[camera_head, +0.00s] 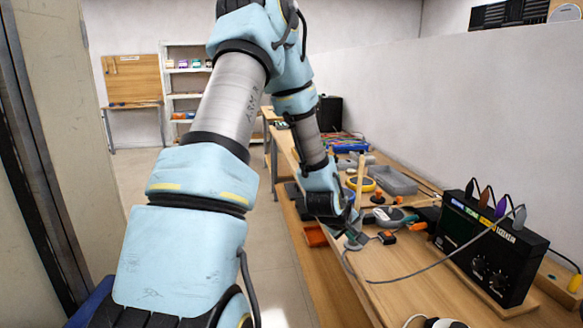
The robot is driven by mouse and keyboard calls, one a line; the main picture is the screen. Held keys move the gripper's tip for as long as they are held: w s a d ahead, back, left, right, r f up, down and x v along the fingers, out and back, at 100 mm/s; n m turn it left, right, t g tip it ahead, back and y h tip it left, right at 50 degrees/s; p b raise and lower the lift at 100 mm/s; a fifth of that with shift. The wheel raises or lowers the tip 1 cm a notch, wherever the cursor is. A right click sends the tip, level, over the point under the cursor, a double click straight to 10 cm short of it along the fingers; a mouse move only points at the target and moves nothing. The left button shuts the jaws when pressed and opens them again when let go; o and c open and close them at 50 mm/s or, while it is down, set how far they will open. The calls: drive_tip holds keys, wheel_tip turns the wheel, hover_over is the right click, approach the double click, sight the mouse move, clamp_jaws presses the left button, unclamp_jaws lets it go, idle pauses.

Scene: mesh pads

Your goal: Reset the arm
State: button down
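My arm (232,110), light blue and silver, rises from the bottom of the head view and bends over at the top. Its far part comes down to the left side of the wooden workbench. My gripper (352,240) is at its lower end, low over or at the bench's left edge, beside an orange-and-black item (387,237). The fingers are small and partly hidden by the wrist, so I cannot tell whether they are open or shut, or touching anything.
The bench (405,290) holds a black device box (490,248) with plugs and a grey cable (400,278), a grey tray (392,180) and a yellow ring (362,184). A wall stands behind it. Floor at left is clear (130,170); a shelf (186,85) stands far back.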

drive_tip(key=s+a+r+m+g+y, duration=0.2)
drive_tip(key=s+a+r, duration=0.3)
drive_tip(key=s+a, duration=0.3)
drive_tip(key=s+a+r+m+g+y, duration=0.2)
drive_tip(key=s+a, duration=0.6)
drive_tip(key=a, duration=0.7)
wheel_tip(320, 180, up, 4)
drive_tip(key=shift+s+a+f+m+g+y, duration=0.3)
drive_tip(key=shift+m+y, duration=0.3)
drive_tip(key=shift+m, duration=0.4)
drive_tip(key=shift+r, duration=0.1)
idle(0.3)
